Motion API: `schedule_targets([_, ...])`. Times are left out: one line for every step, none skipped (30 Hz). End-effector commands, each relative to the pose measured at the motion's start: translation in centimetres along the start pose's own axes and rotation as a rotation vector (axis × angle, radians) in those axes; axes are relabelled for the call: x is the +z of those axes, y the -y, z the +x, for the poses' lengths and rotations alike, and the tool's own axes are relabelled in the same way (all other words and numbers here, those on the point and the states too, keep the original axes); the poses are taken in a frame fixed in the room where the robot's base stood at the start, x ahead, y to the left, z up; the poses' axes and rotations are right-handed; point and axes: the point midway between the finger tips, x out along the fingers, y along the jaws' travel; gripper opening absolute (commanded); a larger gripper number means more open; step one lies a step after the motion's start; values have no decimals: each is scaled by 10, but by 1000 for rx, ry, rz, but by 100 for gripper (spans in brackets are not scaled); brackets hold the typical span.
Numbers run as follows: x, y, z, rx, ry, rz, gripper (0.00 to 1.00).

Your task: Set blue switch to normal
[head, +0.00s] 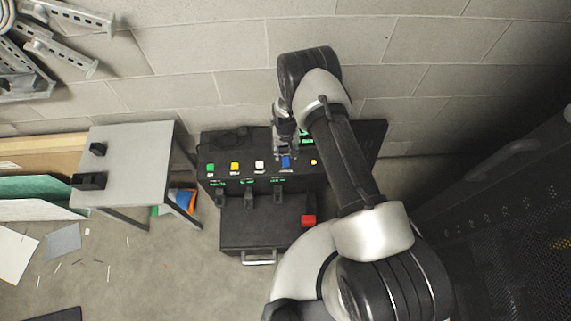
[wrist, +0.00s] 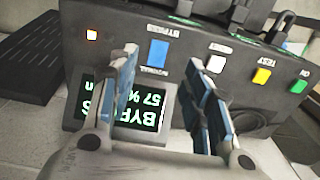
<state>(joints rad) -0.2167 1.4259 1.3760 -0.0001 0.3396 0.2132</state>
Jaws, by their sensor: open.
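The blue switch (head: 285,161) is on the black control box (head: 212,144), in a row with other coloured switches. In the wrist view the blue switch (wrist: 158,53) is an upright blue rectangle, with a BYPASS label above and another label below that looks like NORMAL. My gripper (head: 284,150) is over the box at the blue switch. In the wrist view my gripper (wrist: 163,64) is open and empty, with the switch between and beyond its fingertips. Contact cannot be told. A small display (wrist: 155,103) between the fingers shows BYPASS and 57 %, upside down.
White (head: 259,165), yellow (head: 235,166) and green (head: 210,168) switches sit left of the blue one. A red part (head: 308,221) is lower on the box. A grey table (head: 135,150) stands left; a block wall is behind.

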Motion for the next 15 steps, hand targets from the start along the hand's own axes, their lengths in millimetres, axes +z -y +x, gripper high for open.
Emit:
schedule_targets([1,0,16,0,1,0,45])
schedule_targets([1,0,23,0,1,0,45])
schedule_targets([1,0,31,0,1,0,45])
schedule_targets([1,0,38,0,1,0,45])
schedule_targets([1,0,44,0,1,0,45])
schedule_targets([1,0,53,0,1,0,45])
schedule_targets([1,0,59,0,1,0,45])
schedule_targets([0,0,65,0,1,0,45])
schedule_targets([0,0,72,0,1,0,45])
schedule_targets([0,0,77,0,1,0,45])
schedule_targets([0,0,82,0,1,0,45])
schedule_targets([0,0,87,0,1,0,45])
schedule_targets([0,0,91,0,1,0,45])
schedule_targets([0,0,94,0,0,0,45])
schedule_targets([0,0,98,0,0,0,45])
